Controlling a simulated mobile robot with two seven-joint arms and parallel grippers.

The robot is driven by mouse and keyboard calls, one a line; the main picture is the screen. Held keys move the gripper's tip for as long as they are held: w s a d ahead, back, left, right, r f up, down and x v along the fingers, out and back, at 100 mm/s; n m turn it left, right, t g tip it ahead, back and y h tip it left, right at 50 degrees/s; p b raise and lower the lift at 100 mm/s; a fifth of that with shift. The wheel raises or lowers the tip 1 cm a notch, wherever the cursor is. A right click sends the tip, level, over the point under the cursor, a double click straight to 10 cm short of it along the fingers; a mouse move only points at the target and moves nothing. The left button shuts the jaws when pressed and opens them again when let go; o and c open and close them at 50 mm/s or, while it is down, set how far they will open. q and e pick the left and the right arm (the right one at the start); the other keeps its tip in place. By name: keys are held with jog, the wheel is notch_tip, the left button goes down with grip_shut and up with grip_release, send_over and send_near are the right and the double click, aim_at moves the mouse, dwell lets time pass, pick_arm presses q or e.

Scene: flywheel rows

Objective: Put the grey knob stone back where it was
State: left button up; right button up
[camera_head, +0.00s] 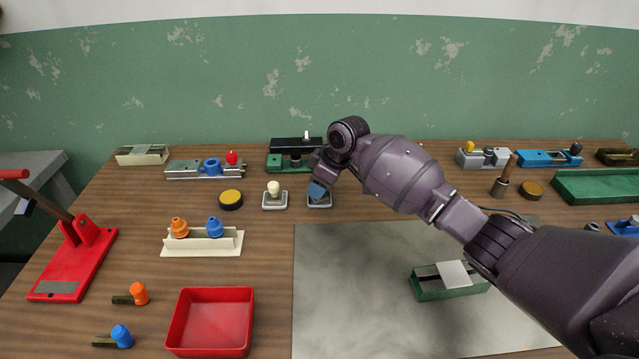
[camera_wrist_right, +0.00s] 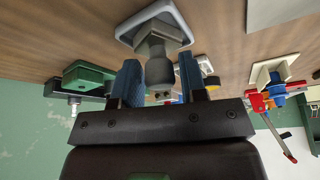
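The grey knob stone (camera_wrist_right: 158,68) shows in the right wrist view, on or just over a small pale-rimmed square dish (camera_wrist_right: 176,22). In the head view the dish (camera_head: 320,205) is at the back middle of the table; the stone is hidden there by my gripper. My right gripper (camera_head: 318,191) is low over that dish. In the wrist view its two blue fingers (camera_wrist_right: 159,80) stand on either side of the knob, with a narrow gap visible, so it looks open around it. My left gripper is not in view.
A matching dish with a white knob stone (camera_head: 273,188) stands just left, with a yellow-topped round tin (camera_head: 231,200) beyond it. A green block fixture (camera_head: 277,163) stands behind. A grey mat (camera_head: 350,270) lies in front; a red tray (camera_head: 211,320) is at front left.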

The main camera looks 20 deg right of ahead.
jog(key=shift+o, duration=1.2)
jog(key=shift+r, duration=0.15)
pick_arm(q)
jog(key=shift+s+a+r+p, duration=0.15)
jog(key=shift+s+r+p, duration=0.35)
jog(key=shift+p, duration=0.65)
pick_arm(e)
jog(key=v, duration=1.2)
